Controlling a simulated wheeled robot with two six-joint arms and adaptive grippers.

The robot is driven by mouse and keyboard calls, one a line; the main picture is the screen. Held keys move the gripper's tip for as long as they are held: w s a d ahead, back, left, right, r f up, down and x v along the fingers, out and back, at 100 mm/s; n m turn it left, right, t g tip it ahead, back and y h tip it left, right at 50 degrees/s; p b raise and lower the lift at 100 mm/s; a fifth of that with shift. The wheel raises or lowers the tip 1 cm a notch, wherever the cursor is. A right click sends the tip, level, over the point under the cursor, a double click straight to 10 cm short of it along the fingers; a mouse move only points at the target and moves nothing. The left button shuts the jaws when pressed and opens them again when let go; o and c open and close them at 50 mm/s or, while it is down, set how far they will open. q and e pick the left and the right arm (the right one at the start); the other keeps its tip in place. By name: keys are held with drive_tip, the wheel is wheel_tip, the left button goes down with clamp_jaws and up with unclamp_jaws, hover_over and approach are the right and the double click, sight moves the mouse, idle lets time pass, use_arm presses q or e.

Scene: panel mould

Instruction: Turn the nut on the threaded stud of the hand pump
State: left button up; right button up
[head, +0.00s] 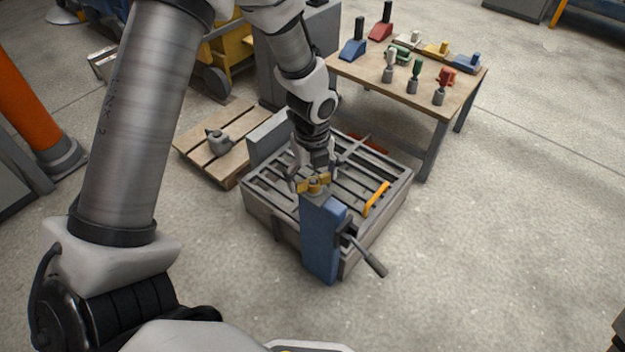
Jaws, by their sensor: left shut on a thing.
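The hand pump (322,240) is a blue upright block at the front of a grey slatted mould frame, with a dark lever handle (367,255) sticking out to the lower right. A brass-coloured winged nut (318,184) sits on top of the pump, around a short stud (314,181) whose tip shows in its middle. My left gripper (313,179) comes down from above and behind, with its fingers at the nut, shut on it. The fingers partly hide the nut's far side. My right gripper is not in view.
The slatted frame (262,212) has a yellow bar (377,198) lying on its right side. A wooden table (447,98) with several coloured tools stands behind right. A pallet (190,150) with a grey part lies to the left. An orange post (28,100) stands far left.

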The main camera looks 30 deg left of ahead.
use_arm(q)
drive_tip(key=shift+s+r+n+p, duration=0.1)
drive_tip(key=shift+r+n+p, duration=0.05)
drive_tip(key=shift+n+p, duration=0.5)
drive_tip(key=shift+n, duration=0.75)
drive_tip(key=shift+f+n, duration=0.25)
drive_tip(key=shift+n, duration=0.15)
drive_tip(key=shift+s+r+n+p, duration=0.1)
drive_tip(key=shift+r+n+p, duration=0.05)
drive_tip(key=shift+n+p, duration=0.35)
drive_tip(key=shift+n, duration=1.2)
